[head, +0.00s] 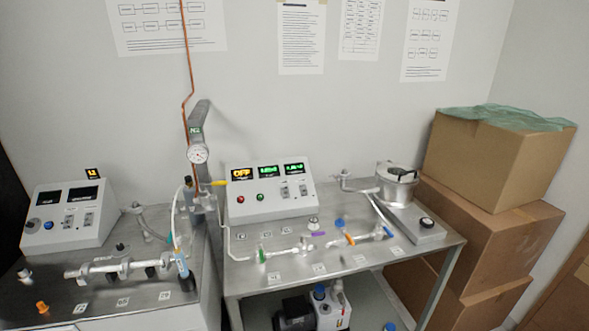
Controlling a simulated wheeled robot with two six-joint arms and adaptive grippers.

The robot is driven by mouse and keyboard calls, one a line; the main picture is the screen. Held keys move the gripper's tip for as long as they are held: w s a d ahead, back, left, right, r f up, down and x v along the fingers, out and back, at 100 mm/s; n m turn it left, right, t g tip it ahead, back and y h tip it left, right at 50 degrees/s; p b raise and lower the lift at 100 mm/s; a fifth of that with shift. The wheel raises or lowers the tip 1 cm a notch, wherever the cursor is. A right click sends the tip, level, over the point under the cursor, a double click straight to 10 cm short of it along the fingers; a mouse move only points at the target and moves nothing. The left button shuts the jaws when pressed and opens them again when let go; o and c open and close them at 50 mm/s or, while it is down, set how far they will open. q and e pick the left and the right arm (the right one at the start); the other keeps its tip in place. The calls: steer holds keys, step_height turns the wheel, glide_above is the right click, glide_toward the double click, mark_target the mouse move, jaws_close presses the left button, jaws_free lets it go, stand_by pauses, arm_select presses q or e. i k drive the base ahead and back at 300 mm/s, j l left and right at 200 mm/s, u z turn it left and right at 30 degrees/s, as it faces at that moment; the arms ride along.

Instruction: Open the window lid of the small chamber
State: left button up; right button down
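The small chamber (397,187) is a short silver metal cylinder at the back right of the right-hand metal table. Its round window lid (395,172) lies on top and looks closed, with a dark handle or clamp on its right side. A pipe runs from the chamber's left side. Neither of my grippers is in the head view.
The metal table (345,275) bears a control box (270,190), pipework with coloured valves, and a grey unit with a black knob (427,222). Stacked cardboard boxes (490,160) stand close on the right. A second bench (120,300) is at the left.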

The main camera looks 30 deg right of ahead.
mark_target(397, 168)
steer(key=z, duration=1.65)
